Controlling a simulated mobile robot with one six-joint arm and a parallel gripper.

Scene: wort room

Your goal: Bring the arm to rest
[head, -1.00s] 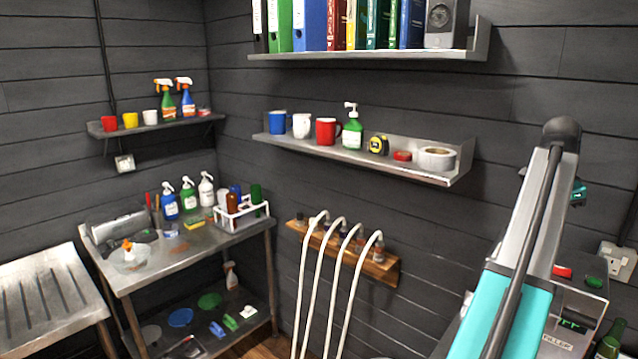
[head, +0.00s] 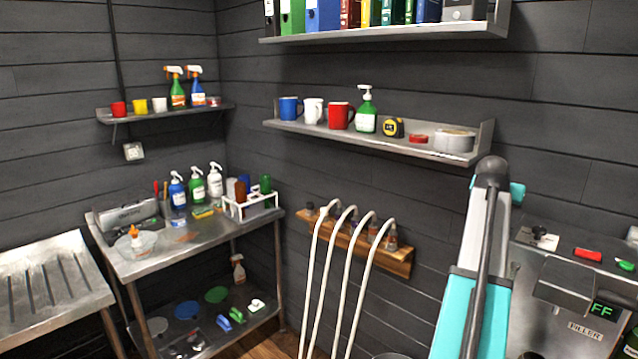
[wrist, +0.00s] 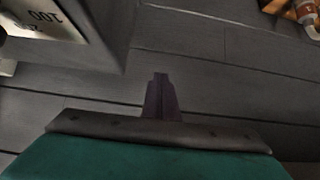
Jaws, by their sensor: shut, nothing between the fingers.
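My arm, with teal and grey links, rises at the right of the head view. Its fingers cannot be made out there. In the wrist view my gripper (wrist: 161,78) shows as dark, narrow fingers, closed together with nothing between them. Behind the fingers is the dark plank wall (wrist: 225,75), and they appear to touch nothing. A grey box-like thing with printed numbers (wrist: 60,35) is at the upper left of that view, apart from the fingers.
The filler machine (head: 570,285) stands right of my arm. A wall shelf (head: 375,141) with mugs, a green pump bottle and tape is left of it. A wooden rack (head: 400,262) with white hoses is below. A steel table (head: 125,268) stands further left.

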